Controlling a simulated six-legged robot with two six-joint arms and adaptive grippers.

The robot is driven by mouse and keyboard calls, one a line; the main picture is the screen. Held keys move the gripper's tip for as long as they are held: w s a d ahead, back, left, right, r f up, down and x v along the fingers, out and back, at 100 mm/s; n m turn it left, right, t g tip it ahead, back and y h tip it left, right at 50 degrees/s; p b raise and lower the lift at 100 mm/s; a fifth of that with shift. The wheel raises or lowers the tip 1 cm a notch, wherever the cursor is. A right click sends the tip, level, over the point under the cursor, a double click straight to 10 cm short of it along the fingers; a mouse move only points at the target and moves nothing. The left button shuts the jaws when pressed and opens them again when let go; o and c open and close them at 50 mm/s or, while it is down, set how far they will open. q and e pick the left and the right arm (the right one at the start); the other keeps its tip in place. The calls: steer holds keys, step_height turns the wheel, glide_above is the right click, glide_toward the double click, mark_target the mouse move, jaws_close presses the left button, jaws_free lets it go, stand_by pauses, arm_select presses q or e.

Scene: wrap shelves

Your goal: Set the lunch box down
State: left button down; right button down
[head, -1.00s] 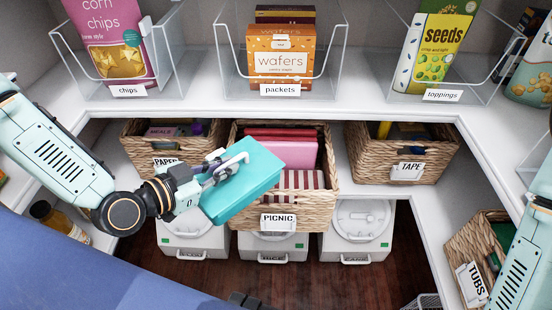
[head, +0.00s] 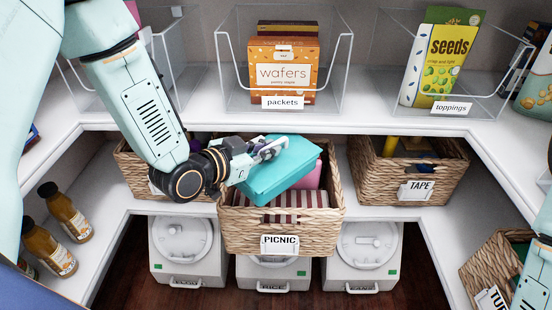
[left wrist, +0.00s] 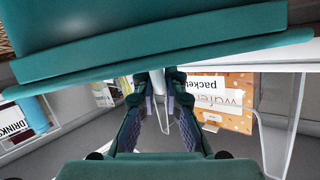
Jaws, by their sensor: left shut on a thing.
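The teal lunch box (head: 284,174) is held tilted over the picnic basket (head: 281,232), a woven basket labelled PICNIC. My left gripper (head: 266,150) is shut on the lunch box at its handle, along the upper left side. In the left wrist view the lunch box (left wrist: 150,50) fills the top, close to my left gripper's fingers (left wrist: 165,100). Below the box in the basket are a striped red and white item (head: 290,199) and a pink item (head: 309,180). I cannot tell whether the box touches them. My right gripper is out of view.
The TAPE basket (head: 407,172) stands to the right, and another basket is partly behind my left arm. The upper shelf edge (head: 300,126) runs just above the lunch box, with a clear bin of wafers (head: 283,75) on it. Bottles (head: 68,213) stand at left.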

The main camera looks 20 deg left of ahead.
mark_target(275, 143)
arm_select(q)
steer(key=shift+w+d, duration=0.3)
steer(key=shift+w, duration=0.3)
steer(key=shift+w+d, duration=0.25)
steer(key=shift+w, duration=0.6)
step_height(275, 143, down, 4)
steer(key=shift+r+b, duration=0.25)
steer(key=shift+b, duration=0.85)
steer(key=shift+w, duration=0.1)
steer(key=shift+f, duration=0.3)
